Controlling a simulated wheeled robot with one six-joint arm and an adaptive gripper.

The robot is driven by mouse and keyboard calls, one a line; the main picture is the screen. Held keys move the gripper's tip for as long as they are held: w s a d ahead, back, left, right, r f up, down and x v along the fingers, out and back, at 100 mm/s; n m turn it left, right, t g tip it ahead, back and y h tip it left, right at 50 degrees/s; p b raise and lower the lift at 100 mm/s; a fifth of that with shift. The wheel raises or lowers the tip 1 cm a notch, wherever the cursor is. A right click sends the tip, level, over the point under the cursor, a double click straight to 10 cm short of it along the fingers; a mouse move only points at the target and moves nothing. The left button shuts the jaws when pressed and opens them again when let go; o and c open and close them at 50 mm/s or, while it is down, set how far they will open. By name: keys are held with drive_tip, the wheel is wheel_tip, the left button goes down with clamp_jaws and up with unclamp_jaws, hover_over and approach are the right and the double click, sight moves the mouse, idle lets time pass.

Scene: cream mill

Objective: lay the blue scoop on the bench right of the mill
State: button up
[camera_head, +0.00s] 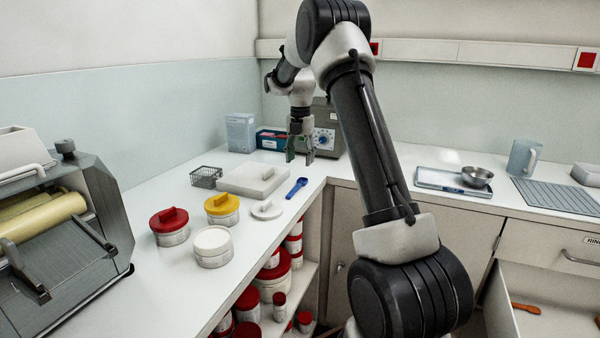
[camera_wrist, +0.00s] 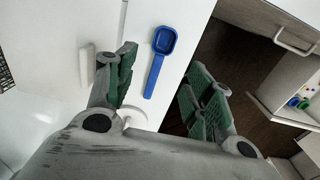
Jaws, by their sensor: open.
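The blue scoop (camera_head: 297,187) lies flat on the white bench (camera_head: 185,192) near its front edge, well to the right of the mill (camera_head: 105,195). In the wrist view the scoop (camera_wrist: 163,41) shows its square bowl at the top and its handle toward me. My gripper (camera_head: 299,159) is open and empty, pointing down above the bench just behind the scoop in the head view. In the wrist view the scoop lies between the two green-padded fingers of my gripper (camera_wrist: 162,78), apart from both. The mill is grey with cream-coated rollers.
A white slab (camera_head: 250,181), a white lid (camera_head: 266,210), a wire basket (camera_head: 206,177) and several jars, including a yellow-lidded one (camera_head: 222,207), stand near the scoop. A device with a dial (camera_head: 326,137) is behind my gripper. An open drawer (camera_head: 560,315) is at lower right.

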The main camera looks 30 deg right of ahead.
drive_tip(key=s+a+r+m+t, duration=0.1)
drive_tip(key=s+a+r+m, duration=0.2)
drive_tip(key=s+r+m, duration=0.45)
drive_tip(key=s+a+r+m+t, duration=0.1)
drive_tip(key=s+a+r+m, duration=0.35)
drive_tip(key=s+r, duration=0.55)
drive_tip(key=s+a+f+m+t, duration=0.1)
drive_tip(key=s+f+m, duration=0.2)
drive_tip(key=s+m, duration=0.3)
drive_tip(key=s+a+f+m+t, duration=0.1)
drive_tip(key=s+f+m, duration=0.3)
drive_tip(key=s, duration=1.3)
drive_tip(key=m, duration=0.3)
drive_tip(key=shift+a+m, duration=0.3)
